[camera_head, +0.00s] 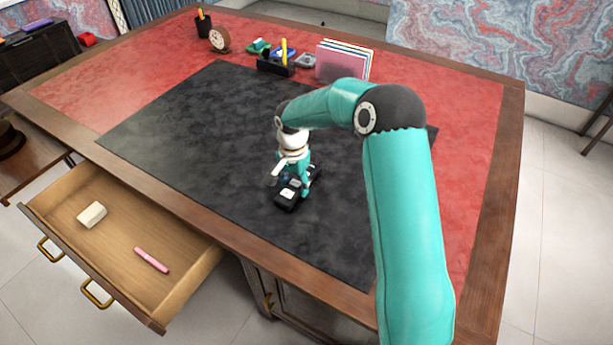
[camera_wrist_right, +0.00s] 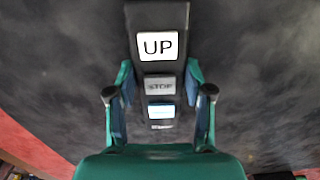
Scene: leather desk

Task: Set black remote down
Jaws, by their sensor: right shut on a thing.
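The black remote (camera_head: 287,198) is at the dark desk mat (camera_head: 190,120), near the mat's front part in the head view. In the right wrist view the remote (camera_wrist_right: 160,18) has a white UP button, a grey STOP button and a pale blue button. My right gripper (camera_head: 292,180) is shut on the remote, with one finger on each side of it in the right wrist view (camera_wrist_right: 160,95). I cannot tell whether the remote touches the mat or is just above it. My left gripper is not in view.
An open drawer (camera_head: 190,275) at the front left holds a white block (camera_head: 92,214) and a pink marker (camera_head: 152,260). A clock (camera_head: 220,40), pen cup (camera_head: 203,24), black organizer (camera_head: 275,67) and upright folders (camera_head: 340,62) stand at the back. The mat's left side is clear.

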